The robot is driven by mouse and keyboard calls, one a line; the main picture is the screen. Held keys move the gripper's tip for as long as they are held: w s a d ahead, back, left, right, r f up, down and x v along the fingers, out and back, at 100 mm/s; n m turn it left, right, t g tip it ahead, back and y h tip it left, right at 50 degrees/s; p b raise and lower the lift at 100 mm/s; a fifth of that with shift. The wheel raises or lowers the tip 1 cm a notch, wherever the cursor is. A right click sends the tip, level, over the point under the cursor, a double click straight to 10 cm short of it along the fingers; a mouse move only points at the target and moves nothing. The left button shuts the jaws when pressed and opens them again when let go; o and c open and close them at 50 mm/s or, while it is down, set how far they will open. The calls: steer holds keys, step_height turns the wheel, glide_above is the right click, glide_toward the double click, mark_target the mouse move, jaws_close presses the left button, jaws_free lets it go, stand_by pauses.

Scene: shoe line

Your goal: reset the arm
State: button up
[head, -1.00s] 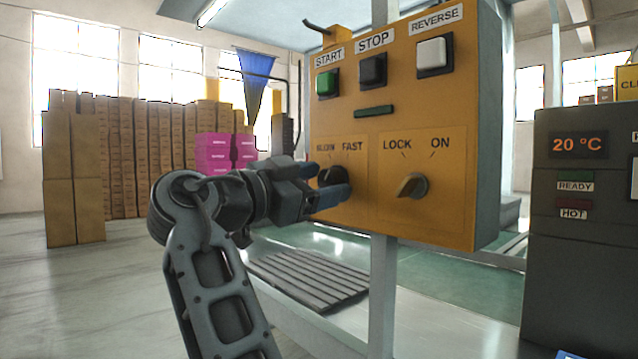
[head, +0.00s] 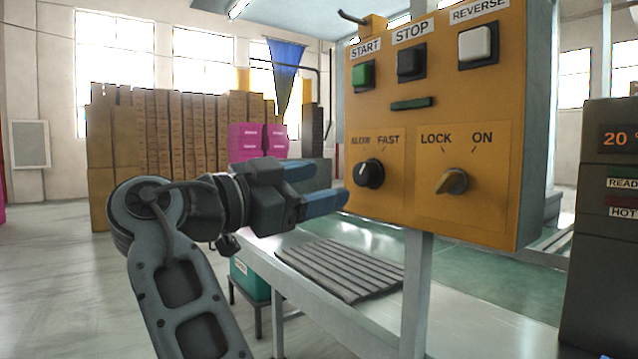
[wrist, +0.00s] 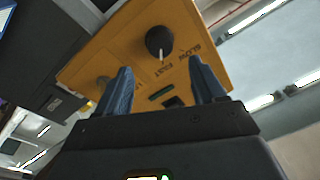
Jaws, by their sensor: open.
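My gripper (head: 326,186) is open and empty, its two blue fingers pointing right toward the orange control panel. In the head view it stands just left of the black SLOW/FAST knob (head: 368,173), apart from it. In the wrist view the knob (wrist: 159,41) shows beyond and between the open fingers (wrist: 161,82), with nothing held.
The orange panel (head: 375,112) carries a green START button (head: 362,74), a black STOP button (head: 411,61) and a white REVERSE button (head: 478,44). A grey post holds it above a bench with a ribbed mat (head: 342,268). A dark cabinet (head: 600,270) stands right. Floor at left is clear.

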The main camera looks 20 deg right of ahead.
steer(key=d+f+n+t+y, duration=0.3)
steer(key=f+n, duration=0.4)
steer(key=f, duration=0.7)
steer(key=d+f+n+t+y, duration=0.1)
steer(key=f+n+t+y, duration=0.4)
steer(key=f, duration=0.9)
steer(key=s+d+f+n+g+y, duration=0.15)
steer(key=s+f+n+y, duration=0.65)
steer(key=s+f, duration=1.2)
steer(key=s+r+y, duration=0.2)
steer(key=s+r, duration=0.1)
steer(key=s, duration=1.3)
steer(key=s+d+r+t, duration=0.2)
steer(key=s+r, duration=0.7)
steer(key=s, duration=0.2)
step_height(320, 180, up, 22)
steer(key=p, duration=2.2)
steer(key=shift+m, duration=0.4)
steer(key=shift+s, duration=0.1)
